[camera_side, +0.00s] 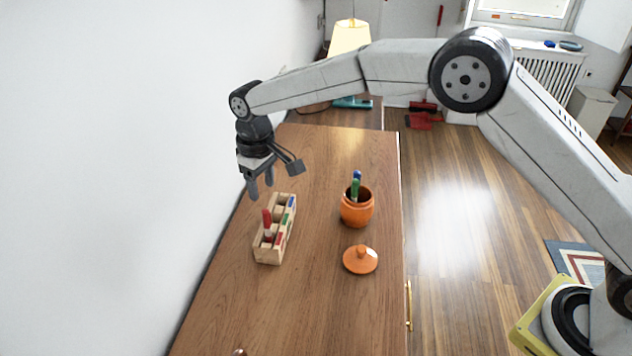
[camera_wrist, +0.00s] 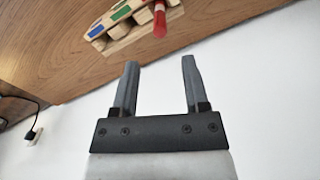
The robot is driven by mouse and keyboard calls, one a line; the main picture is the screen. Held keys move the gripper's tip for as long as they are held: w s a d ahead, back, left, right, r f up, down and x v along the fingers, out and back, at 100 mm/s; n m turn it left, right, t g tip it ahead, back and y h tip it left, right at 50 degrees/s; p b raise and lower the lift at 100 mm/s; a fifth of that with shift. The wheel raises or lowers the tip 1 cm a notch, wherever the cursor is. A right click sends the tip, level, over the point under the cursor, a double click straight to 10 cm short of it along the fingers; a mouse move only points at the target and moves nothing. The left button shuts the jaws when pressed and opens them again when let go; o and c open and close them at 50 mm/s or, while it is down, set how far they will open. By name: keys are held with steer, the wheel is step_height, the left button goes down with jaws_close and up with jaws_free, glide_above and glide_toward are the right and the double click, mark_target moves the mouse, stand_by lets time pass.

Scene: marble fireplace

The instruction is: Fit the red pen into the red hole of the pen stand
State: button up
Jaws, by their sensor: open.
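The red pen (camera_side: 267,219) stands upright in the wooden pen stand (camera_side: 268,256), near its front end. The stand has blue, green and red marks; the red mark (camera_side: 279,239) is beside the pen's base. I cannot tell which hole the pen is in. My gripper (camera_side: 261,188) is open and empty, above and behind the pen, near the white wall. In the wrist view my fingers (camera_wrist: 159,62) are apart with nothing between them. The red pen (camera_wrist: 160,20) and part of the stand (camera_wrist: 125,43) show beyond the fingertips at the top, partly cut off.
An orange pot (camera_side: 357,211) holding a green and a blue pen (camera_side: 355,188) stands right of the stand. Its orange lid (camera_side: 360,260) lies in front of it. The white wall (camera_side: 110,180) borders the wooden top (camera_side: 310,310) on the left. The front of the top is mostly clear.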

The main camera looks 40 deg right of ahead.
steer(key=shift+r, duration=0.95)
steer(key=shift+d, duration=0.1)
steer(key=s+d+m+t, duration=0.1)
steer(key=s+d+m, duration=0.2)
steer(key=s+d, duration=0.95)
steer(key=s+d+f+m+t, duration=0.1)
steer(key=s+d+f, duration=0.1)
steer(key=s+d, duration=0.7)
steer(key=s, duration=0.5)
steer(key=shift+f+m+t, duration=0.2)
steer(key=shift+m+t, duration=0.1)
